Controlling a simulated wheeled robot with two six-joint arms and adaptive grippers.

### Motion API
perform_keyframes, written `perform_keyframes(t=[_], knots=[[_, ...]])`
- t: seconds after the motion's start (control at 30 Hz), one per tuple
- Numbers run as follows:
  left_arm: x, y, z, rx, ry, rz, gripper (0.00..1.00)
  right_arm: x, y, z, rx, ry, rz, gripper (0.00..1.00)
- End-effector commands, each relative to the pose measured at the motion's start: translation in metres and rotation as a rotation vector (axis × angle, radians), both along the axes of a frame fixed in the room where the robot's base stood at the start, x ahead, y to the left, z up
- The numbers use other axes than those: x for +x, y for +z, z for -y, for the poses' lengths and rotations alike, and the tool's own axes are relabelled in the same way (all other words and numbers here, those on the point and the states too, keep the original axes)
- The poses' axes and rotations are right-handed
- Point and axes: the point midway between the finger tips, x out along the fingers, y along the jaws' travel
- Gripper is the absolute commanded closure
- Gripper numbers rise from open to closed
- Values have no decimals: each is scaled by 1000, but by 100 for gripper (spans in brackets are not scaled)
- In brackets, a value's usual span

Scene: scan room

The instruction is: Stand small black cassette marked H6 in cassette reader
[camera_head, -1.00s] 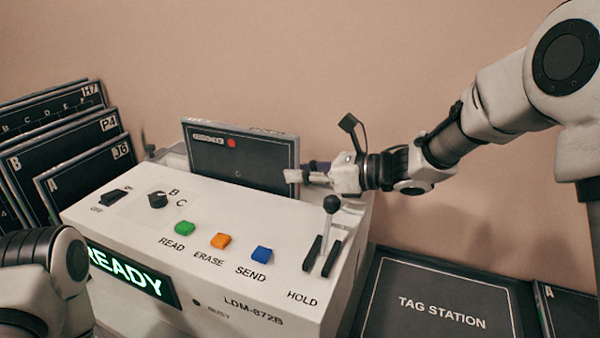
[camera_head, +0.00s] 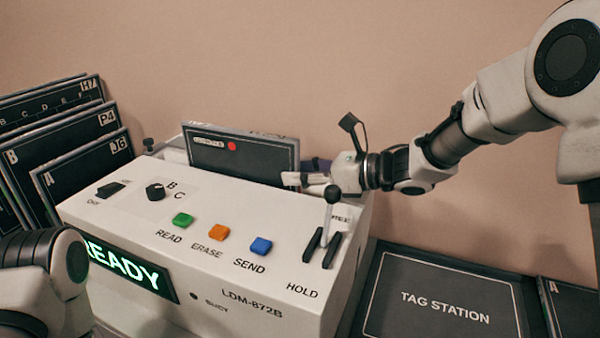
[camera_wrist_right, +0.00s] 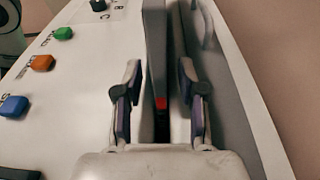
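A black cassette (camera_head: 235,158) with a grey edge and a red dot stands upright in the slot at the back of the white cassette reader (camera_head: 130,205). Its pale label is too small to read. Its lower part is hidden by the reader's top. My right gripper (camera_head: 292,179) is at the cassette's right end. In the right wrist view, the fingers of my right gripper (camera_wrist_right: 158,85) are apart on either side of the cassette (camera_wrist_right: 156,50), with a gap at each side. My left gripper is out of view.
Black cassettes marked H7, P4 and J6 (camera_head: 85,170) lean in a stack at the left. A lever (camera_head: 332,210) rises from the reader close to my right gripper. A flat TAG STATION panel (camera_head: 440,300) lies at the right, with another black cassette (camera_head: 575,305) beyond.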

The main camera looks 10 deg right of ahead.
Motion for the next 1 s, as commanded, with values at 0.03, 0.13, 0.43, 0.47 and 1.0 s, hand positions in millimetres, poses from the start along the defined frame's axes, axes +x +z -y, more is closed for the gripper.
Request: perform_keyframes(t=[0.03, 0.13, 0.43, 0.47, 1.0], knots=[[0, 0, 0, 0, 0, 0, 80, 0, 0, 0, -1, 0, -1, 56], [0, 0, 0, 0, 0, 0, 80, 0, -1, 0, 0, 0, -1, 56], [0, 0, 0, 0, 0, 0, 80, -11, 4, 18, 1, -3, -2, 56], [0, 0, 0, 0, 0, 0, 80, -14, 6, 23, 4, -3, -2, 56], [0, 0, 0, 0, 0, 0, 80, -63, 26, 99, -1, 0, -2, 56]])
